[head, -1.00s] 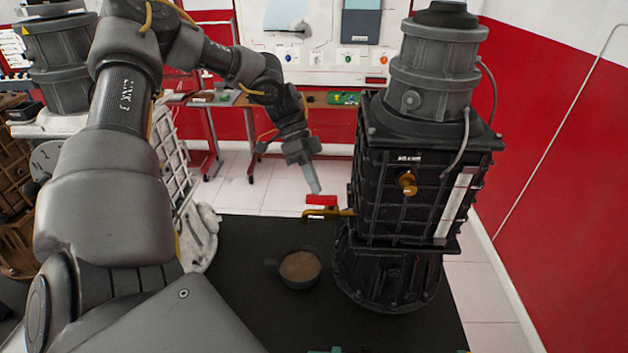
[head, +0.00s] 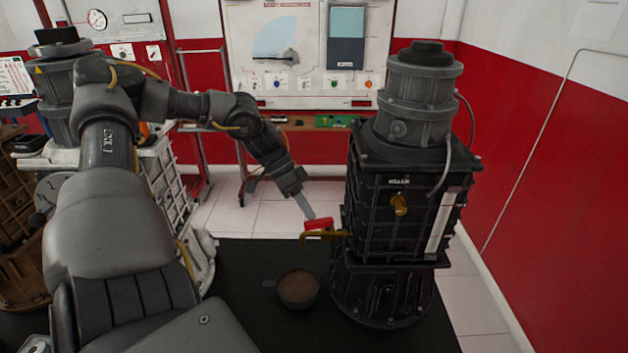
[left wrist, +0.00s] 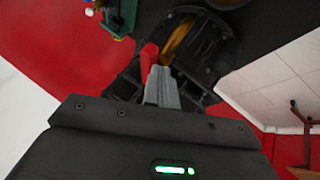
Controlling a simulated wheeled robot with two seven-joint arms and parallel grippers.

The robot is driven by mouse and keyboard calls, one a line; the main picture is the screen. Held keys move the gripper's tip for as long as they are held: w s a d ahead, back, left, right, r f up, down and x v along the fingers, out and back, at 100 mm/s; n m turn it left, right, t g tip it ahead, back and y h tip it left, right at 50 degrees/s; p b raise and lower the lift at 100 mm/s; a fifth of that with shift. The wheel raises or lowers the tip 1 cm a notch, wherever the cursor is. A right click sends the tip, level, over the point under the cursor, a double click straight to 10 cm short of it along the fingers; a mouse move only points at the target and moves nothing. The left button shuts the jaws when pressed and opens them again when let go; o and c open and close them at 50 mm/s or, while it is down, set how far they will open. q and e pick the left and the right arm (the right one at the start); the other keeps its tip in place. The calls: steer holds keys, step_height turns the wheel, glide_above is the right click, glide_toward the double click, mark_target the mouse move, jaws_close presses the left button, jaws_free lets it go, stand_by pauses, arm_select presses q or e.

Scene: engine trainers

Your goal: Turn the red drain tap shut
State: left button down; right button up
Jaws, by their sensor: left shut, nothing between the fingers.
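The red drain tap handle (head: 318,223) sits on a brass spout (head: 322,235) on the left side of the black engine trainer (head: 400,220). In the left wrist view the red handle (left wrist: 148,60) shows just beside the fingertips, with the brass part (left wrist: 178,42) behind it. My left gripper (head: 307,210) is shut and empty, its tips at the handle's upper left end, touching or nearly so. The handle looks slightly tilted. My right gripper is out of view.
A dark cup of brown liquid (head: 298,288) stands on the black mat (head: 240,290) below the tap. A second grey engine unit (head: 62,85) stands at the left, behind my arm. A wall panel (head: 300,50) is at the back.

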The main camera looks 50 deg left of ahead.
mark_target(308, 223)
arm_select(q)
steer(key=shift+s+d+n+t+y, duration=0.35)
steer(key=shift+d+n+t, duration=0.2)
steer(key=shift+n, duration=0.35)
steer(key=shift+s+d+r+n+t, duration=0.1)
steer(key=shift+s+d+n+t, duration=0.1)
steer(key=shift+n+t, duration=0.25)
steer(key=shift+s+d+n+t+y, duration=0.2)
steer(key=shift+n+t+y, duration=0.15)
steer(key=shift+n, duration=0.6)
steer(key=shift+s+n+p, duration=0.2)
steer(key=shift+n+p, duration=0.1)
steer(key=shift+s+d, duration=0.1)
steer(key=shift+s, duration=0.05)
steer(key=shift+s+d, duration=0.15)
steer(key=shift+d, duration=0.05)
steer(key=shift+s+d+f, duration=0.1)
steer(key=shift+d+f, duration=0.15)
steer(key=shift+d, duration=0.4)
steer(key=shift+d+r+b, duration=0.1)
steer(key=shift+d+b, duration=0.7)
steer(key=shift+b, duration=0.05)
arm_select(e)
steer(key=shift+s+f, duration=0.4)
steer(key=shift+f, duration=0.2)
arm_select(q)
steer(key=shift+s+d, duration=0.1)
